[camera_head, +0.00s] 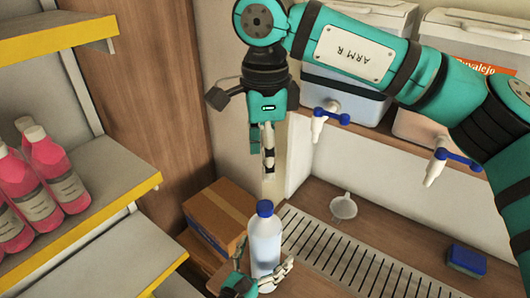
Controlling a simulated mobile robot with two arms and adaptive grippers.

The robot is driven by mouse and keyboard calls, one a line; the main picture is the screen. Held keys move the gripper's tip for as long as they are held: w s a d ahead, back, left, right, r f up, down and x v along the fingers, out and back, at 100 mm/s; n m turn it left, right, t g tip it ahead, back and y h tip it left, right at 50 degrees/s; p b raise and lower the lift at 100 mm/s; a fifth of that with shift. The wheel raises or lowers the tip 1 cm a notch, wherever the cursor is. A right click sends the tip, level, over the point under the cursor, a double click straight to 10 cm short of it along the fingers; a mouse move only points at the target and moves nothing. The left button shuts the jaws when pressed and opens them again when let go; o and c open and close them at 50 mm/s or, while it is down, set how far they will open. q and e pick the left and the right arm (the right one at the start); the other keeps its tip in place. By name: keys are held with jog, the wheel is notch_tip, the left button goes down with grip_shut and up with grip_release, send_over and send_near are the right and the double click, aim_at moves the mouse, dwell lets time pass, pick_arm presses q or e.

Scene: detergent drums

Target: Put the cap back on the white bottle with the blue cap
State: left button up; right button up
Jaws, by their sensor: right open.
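The white bottle (265,246) stands upright at the bottom centre. The blue cap (265,208) sits on its top; I cannot tell how tightly it is seated. My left gripper (262,278) comes in low and is shut on the bottle, with fingers on both sides of its lower body. The bottle's base is hidden by the gripper and the frame edge. My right gripper (268,163) points down above the cap, apart from it. It is open and empty, seen nearly edge-on.
A slatted drain grate (335,252) on the counter lies right of the bottle, with a white funnel (343,207) and a blue sponge (466,260). Drums with blue-handled taps (331,112) stand above. Cardboard boxes (218,212) are behind left; pink bottles (55,172) fill the left shelf.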

pick_arm(q)
jog(key=shift+s, duration=0.1)
jog(key=v, duration=1.2)
